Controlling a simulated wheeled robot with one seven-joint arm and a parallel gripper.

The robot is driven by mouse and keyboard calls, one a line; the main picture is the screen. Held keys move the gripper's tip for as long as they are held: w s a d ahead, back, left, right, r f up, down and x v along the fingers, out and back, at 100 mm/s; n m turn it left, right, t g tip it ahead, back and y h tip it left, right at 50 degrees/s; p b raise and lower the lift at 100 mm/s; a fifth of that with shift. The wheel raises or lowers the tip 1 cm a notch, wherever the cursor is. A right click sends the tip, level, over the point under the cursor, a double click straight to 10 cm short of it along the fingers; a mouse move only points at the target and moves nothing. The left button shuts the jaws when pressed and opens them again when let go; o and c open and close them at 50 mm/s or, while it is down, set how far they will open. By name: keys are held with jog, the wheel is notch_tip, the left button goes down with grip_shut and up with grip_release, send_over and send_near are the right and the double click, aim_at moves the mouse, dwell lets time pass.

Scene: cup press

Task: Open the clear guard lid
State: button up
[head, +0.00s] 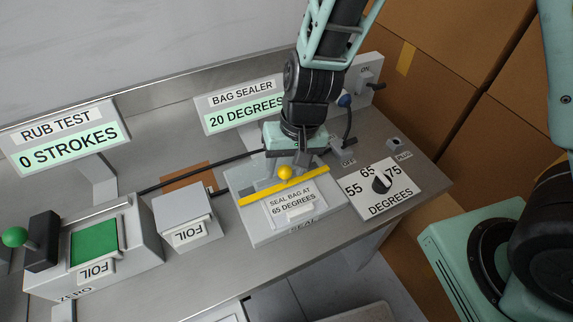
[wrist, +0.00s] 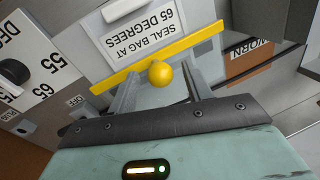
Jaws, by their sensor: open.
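The bag sealer (head: 270,235) is a grey box with a label reading "SEAL BAG AT 65 DEGREES". Its clear guard lid (head: 238,181) looks like a faint see-through panel with a yellow edge bar (head: 253,197) and a round yellow knob (head: 285,172). The lid appears to be down, though its exact tilt is hard to tell. My gripper (head: 283,178) is open over the bar. In the wrist view the yellow knob (wrist: 160,74) sits between my two fingertips, with space visible on both sides. My gripper and arm hide part of the lid's back.
A degrees dial (head: 382,183) is right of the sealer, with an ON/OFF lever (head: 346,100) on a box behind. The "20 DEGREES" display (head: 240,104) stands behind left. A grey foil box (head: 188,218) and the rub tester (head: 95,250) are on the left.

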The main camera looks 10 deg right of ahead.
jog(key=shift+c, duration=0.3)
grip_shut()
jog(key=shift+r, duration=0.15)
